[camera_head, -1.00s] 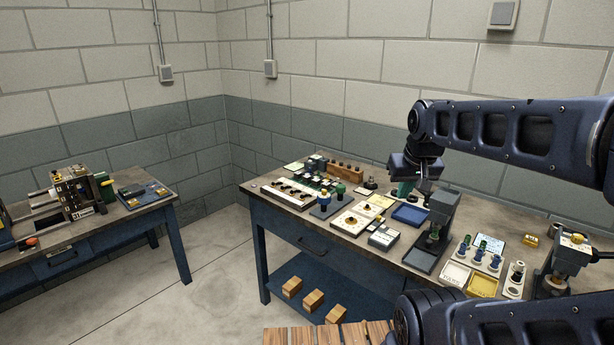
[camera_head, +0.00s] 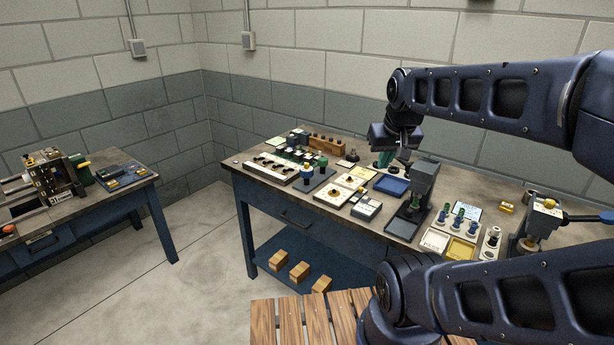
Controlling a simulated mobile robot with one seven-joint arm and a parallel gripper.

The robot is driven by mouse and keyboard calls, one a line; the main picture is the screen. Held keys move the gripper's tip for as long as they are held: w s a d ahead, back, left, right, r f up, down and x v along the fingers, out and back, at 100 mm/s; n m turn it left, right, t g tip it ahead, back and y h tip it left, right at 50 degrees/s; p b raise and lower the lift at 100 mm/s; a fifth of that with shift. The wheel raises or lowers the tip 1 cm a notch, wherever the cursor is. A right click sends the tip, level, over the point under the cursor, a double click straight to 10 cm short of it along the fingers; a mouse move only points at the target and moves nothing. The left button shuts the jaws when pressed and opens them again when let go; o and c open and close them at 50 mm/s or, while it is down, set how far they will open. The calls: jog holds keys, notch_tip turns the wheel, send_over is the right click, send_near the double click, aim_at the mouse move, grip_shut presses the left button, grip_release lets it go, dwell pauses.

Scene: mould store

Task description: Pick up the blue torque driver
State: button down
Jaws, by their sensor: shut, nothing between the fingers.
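A small blue upright tool (camera_head: 306,172) with a yellow band, which looks like the blue torque driver, stands in a dark stand (camera_head: 313,183) on the workbench. A green upright tool (camera_head: 322,164) is beside it. My gripper (camera_head: 405,165) is shut and empty, pointing down above the back of the bench, to the right of the stand and apart from it. Its fingers are small and dark here. Smaller blue-topped pieces (camera_head: 459,214) stand in a white holder farther right, so I cannot be fully certain which blue item is the driver.
The workbench (camera_head: 262,198) is crowded: a blue tray (camera_head: 392,185), a dark press (camera_head: 420,190) and a yellow tray (camera_head: 461,249) are right of the stand. Wooden slats (camera_head: 305,325) are in front. Open floor (camera_head: 190,280) lies left, before a second bench (camera_head: 125,188).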

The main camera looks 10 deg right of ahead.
jog(key=c, duration=2.1)
grip_release()
jog(key=o, duration=1.6)
